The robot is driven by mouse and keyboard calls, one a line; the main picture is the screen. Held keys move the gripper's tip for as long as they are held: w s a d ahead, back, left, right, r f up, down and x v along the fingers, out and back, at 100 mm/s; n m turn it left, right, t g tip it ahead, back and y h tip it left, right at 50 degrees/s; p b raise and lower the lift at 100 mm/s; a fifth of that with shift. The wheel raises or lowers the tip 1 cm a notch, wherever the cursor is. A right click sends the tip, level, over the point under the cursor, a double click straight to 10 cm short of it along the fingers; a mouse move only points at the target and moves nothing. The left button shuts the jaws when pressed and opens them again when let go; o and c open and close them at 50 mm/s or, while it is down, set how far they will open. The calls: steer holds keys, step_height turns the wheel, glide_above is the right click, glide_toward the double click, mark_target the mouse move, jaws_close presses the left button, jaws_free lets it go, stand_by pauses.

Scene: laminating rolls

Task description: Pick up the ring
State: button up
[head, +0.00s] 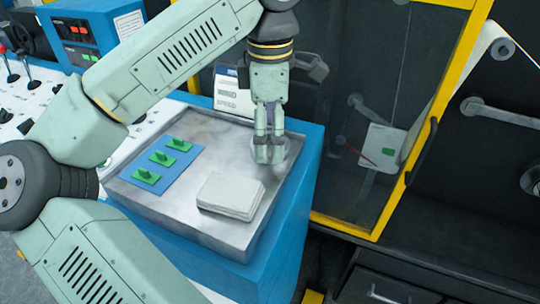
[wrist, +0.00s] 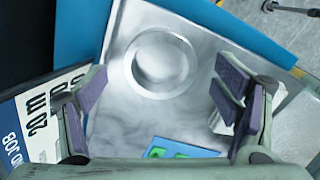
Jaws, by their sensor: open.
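The ring (wrist: 130,70) is a pale silvery metal ring lying flat on the metal tray (wrist: 112,125). In the wrist view it lies in the gap between my finger pads, a little toward the top of the picture. My gripper (wrist: 166,84) is open and empty, with one finger on each side of the ring and not visibly touching it. In the head view my gripper (head: 268,152) points down over the far right part of the tray (head: 180,222). There it hides most of the ring, and its height above the tray is hard to tell.
A folded white cloth (head: 230,196) and a blue mat (head: 163,180) with green clips (head: 162,158) lie on the tray. A printed sign (head: 232,92) stands at its back edge. A yellow-framed glass door (head: 385,225) is close on the right.

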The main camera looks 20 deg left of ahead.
steer(key=shift+f, duration=0.7)
steer(key=shift+r, duration=0.15)
steer(key=shift+c, duration=0.2)
steer(key=c, duration=1.2)
